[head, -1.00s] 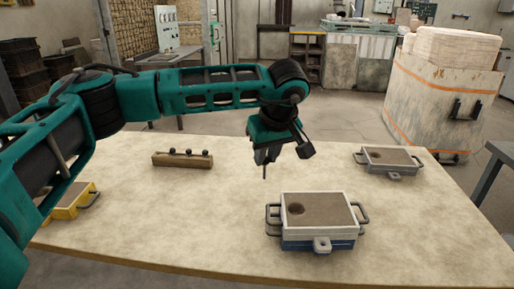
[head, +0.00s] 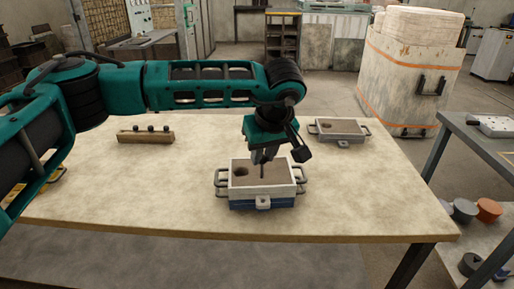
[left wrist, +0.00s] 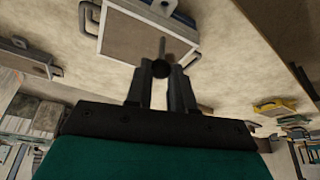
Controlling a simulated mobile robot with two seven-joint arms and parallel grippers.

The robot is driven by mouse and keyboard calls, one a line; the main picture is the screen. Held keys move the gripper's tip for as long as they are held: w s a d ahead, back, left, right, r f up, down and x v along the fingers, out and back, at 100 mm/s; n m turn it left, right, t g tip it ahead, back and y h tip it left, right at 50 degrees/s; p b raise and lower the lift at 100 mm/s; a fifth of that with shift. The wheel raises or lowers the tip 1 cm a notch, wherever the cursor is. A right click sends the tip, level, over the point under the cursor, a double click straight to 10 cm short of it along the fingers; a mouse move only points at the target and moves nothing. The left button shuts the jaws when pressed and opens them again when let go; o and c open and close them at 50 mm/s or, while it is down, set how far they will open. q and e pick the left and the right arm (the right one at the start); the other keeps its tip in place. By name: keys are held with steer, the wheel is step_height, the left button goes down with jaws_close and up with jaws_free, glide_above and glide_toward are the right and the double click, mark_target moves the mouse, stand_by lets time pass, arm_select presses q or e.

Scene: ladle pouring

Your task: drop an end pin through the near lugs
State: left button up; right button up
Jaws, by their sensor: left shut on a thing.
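The moulding box (head: 283,190) stands on the table, a white upper frame on a blue lower one, filled with brown sand that has a round hole. Its near lug (head: 263,202) sticks out at the middle of the front side. My left gripper (head: 262,158) is shut on an end pin (head: 262,171), which hangs point down and appears in front of the sand. In the left wrist view the pin (left wrist: 162,48) shows a dark round head between the fingertips and a thin grey shaft. The pin's height above the sand is hard to tell. My right gripper is out of view.
A wooden rack (head: 145,138) with several dark-headed pins stands at the back left of the table. A grey sand-filled box (head: 340,131) sits behind the moulding box at right. A yellow-framed box lies at far left, partly behind my arm. The table's front is clear.

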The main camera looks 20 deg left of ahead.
mark_target(265, 164)
arm_select(q)
steer(key=shift+s+d+f, duration=0.1)
steer(key=shift+d+f, duration=0.05)
steer(key=shift+d, duration=0.15)
steer(key=shift+a+f+b, duration=0.1)
steer(key=shift+f+b, duration=0.35)
steer(key=shift+f, duration=0.15)
steer(key=shift+f+b, duration=0.5)
steer(key=shift+f, duration=0.25)
steer(key=shift+f+b, duration=0.95)
steer(key=shift+f, duration=0.55)
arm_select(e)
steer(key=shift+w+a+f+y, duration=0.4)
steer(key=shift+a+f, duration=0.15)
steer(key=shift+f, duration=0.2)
arm_select(q)
steer(key=shift+f+b, duration=0.3)
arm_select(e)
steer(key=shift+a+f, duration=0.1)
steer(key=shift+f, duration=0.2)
